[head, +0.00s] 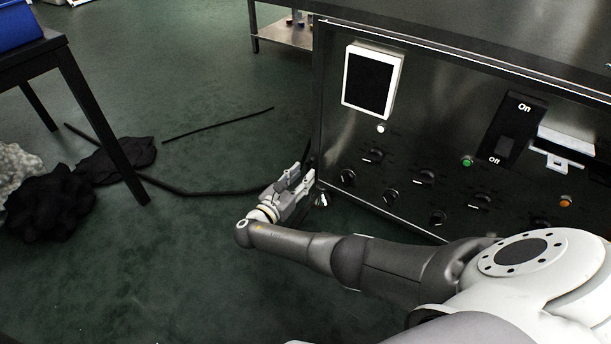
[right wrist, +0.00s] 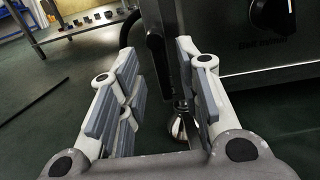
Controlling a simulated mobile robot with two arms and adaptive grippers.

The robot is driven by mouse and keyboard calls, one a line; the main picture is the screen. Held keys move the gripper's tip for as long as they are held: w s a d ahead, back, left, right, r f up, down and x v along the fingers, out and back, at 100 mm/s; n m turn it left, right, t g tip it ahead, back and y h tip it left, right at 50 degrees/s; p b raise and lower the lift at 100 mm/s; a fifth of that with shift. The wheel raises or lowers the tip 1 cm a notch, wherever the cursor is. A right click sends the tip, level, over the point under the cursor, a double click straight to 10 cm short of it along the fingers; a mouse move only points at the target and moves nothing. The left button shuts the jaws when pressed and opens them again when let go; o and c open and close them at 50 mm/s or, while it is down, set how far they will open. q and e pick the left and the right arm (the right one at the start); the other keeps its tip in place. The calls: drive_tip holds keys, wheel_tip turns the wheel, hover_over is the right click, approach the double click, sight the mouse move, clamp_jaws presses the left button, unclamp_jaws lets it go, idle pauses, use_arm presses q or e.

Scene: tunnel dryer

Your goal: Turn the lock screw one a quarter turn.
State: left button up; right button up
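My right gripper (head: 298,183) is at the left lower corner of the dark control panel (head: 345,140). Its fingers are apart and nothing is held between them, as the right wrist view (right wrist: 157,60) shows. A small shiny metal piece (right wrist: 180,124) sits low beside the right finger there, partly hidden; I cannot tell whether it is lock screw one. A dark upright bar (right wrist: 155,62) shows between and beyond the fingers, apparently at the cabinet's edge. No part clearly recognisable as the lock screw shows in the head view. My left gripper is not in view.
The panel carries a screen (head: 369,83), several black knobs (head: 347,176), a green button (head: 467,161), an orange button (head: 565,202) and an On/Off switch (head: 512,128). A black cable (head: 205,192) and dark cloth (head: 118,157) lie on the floor left.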

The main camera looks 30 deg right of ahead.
drive_tip(key=shift+b+x, duration=0.45)
drive_tip(key=shift+x, duration=0.95)
drive_tip(key=shift+c, duration=0.5)
clamp_jaws()
